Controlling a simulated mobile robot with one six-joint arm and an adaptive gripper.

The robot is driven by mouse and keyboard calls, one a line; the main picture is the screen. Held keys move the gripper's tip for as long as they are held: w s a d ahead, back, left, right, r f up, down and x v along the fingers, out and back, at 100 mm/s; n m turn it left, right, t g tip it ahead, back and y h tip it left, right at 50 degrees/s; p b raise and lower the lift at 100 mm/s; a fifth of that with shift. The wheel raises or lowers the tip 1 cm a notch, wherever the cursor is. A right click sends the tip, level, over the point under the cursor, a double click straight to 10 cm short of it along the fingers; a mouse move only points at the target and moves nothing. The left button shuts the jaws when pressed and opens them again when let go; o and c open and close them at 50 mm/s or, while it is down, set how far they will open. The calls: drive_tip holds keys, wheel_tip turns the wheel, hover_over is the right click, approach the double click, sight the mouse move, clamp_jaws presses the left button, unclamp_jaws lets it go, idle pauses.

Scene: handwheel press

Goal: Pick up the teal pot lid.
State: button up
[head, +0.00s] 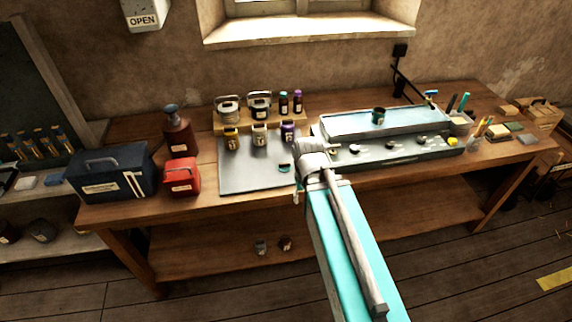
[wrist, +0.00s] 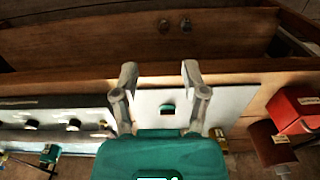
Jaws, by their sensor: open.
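The teal pot lid is a small teal piece (head: 285,168) lying on the grey mat (head: 238,178), near the mat's right side in the head view. In the wrist view the lid (wrist: 167,109) shows between my fingers, with bare mat around it. My gripper (wrist: 159,74) is open and empty, its two grey fingers apart. It appears above the bench, and nothing shows it touching the lid. In the head view my arm hides most of the gripper. A teal pot (head: 378,117) stands on the pale raised top at the right.
A red box (head: 182,177), a dark blue box (head: 112,173) and a brown bottle (head: 178,132) are at the left. A long grey unit with knobs (head: 391,146) borders the right. The mat's front is mostly clear.

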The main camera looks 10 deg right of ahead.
drive_tip(key=shift+a, duration=0.1)
drive_tip(key=o, duration=0.4)
drive_tip(key=shift+w, duration=0.1)
drive_tip(key=shift+o, duration=1)
drive_tip(key=shift+w, duration=0.25)
drive_tip(key=w+m, duration=1.8)
drive_tip(key=w, duration=1)
drive_tip(key=shift+w+a+f+b, duration=0.3)
drive_tip(key=shift+b, duration=0.05)
drive_tip(key=b, duration=0.9)
hover_over(284, 165)
drive_tip(key=f, duration=0.5)
drive_tip(key=w+f, duration=0.1)
drive_tip(key=f, duration=0.2)
drive_tip(key=shift+d+f, duration=0.15)
drive_tip(key=shift+f, duration=0.2)
